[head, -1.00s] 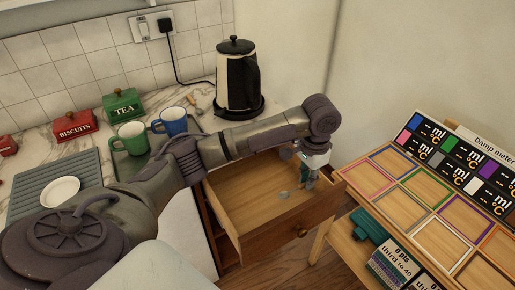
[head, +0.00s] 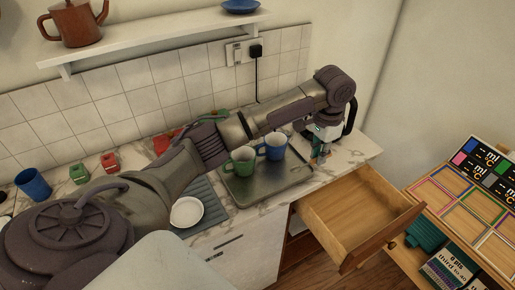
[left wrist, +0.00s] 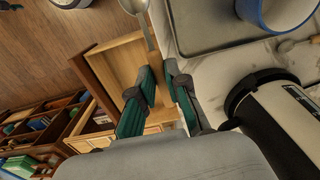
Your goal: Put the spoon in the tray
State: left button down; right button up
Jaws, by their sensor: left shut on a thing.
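My left gripper (head: 318,152) is above the counter, just right of the metal tray (head: 256,195). In the left wrist view its two green-padded fingers (left wrist: 158,75) are closed on the handle of a metal spoon (left wrist: 149,36), whose bowl (left wrist: 134,6) points toward the top edge. The spoon is too small to make out clearly in the head view. The tray also shows in the left wrist view (left wrist: 200,35), right of the spoon and apart from it. A green mug (head: 241,162) and a blue mug (head: 272,147) stand on the tray. My right gripper is not in view.
An open wooden drawer (head: 392,212) juts out below the counter, right of the tray. The black and cream kettle (left wrist: 275,125) stands close to the gripper. A white plate (head: 187,212) sits left of the tray. The tray's front part is bare.

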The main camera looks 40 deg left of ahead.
aim_at(278, 178)
pick_arm(q)
jog(key=a+f, duration=0.1)
jog(key=s+a+f+p, duration=0.1)
jog(key=a, duration=0.1)
jog(key=s+a+f, duration=0.1)
jog(key=a, duration=0.1)
jog(key=shift+s+a+f, duration=0.15)
jog(key=shift+a+f, duration=0.05)
jog(key=shift+f, duration=0.1)
jog(key=a, duration=0.1)
jog(key=s+a+f, duration=0.1)
jog(key=s+a+f+p, duration=0.1)
jog(key=shift+a+f, duration=0.2)
jog(key=shift+a, duration=0.15)
jog(key=shift+a+f, duration=0.15)
jog(key=shift+f, duration=0.35)
notch_tip(278, 178, down, 2)
jog(key=shift+f+p, duration=0.25)
jog(key=shift+p, duration=0.3)
jog(key=shift+f, duration=0.45)
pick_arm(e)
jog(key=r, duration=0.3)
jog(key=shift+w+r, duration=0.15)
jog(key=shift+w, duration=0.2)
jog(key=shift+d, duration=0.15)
